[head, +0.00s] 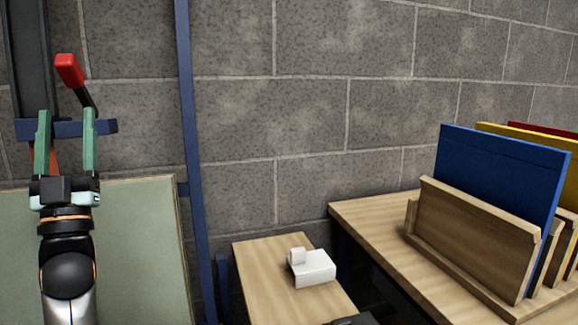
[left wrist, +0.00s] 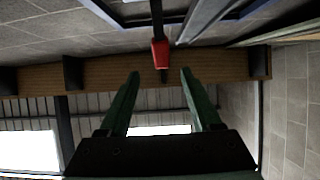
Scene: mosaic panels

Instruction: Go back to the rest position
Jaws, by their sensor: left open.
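My left gripper (head: 66,112) is raised at the left of the head view, its two green fingers pointing up and spread apart. It is open, with nothing between the fingers. A lever with a red handle (head: 69,70) stands just beyond the fingertips in that view. In the left wrist view the open fingers (left wrist: 160,74) frame the same red handle (left wrist: 160,53), which shows above and between the tips with a visible gap. My right gripper cannot be made out in either view.
A pale green panel (head: 140,250) is behind my left arm, beside a blue post (head: 187,130). A small wooden table (head: 268,262) holds a white block-like object (head: 313,268). At right, a wooden table (head: 365,222) bears a rack (head: 470,235) with blue (head: 500,165), yellow and red panels.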

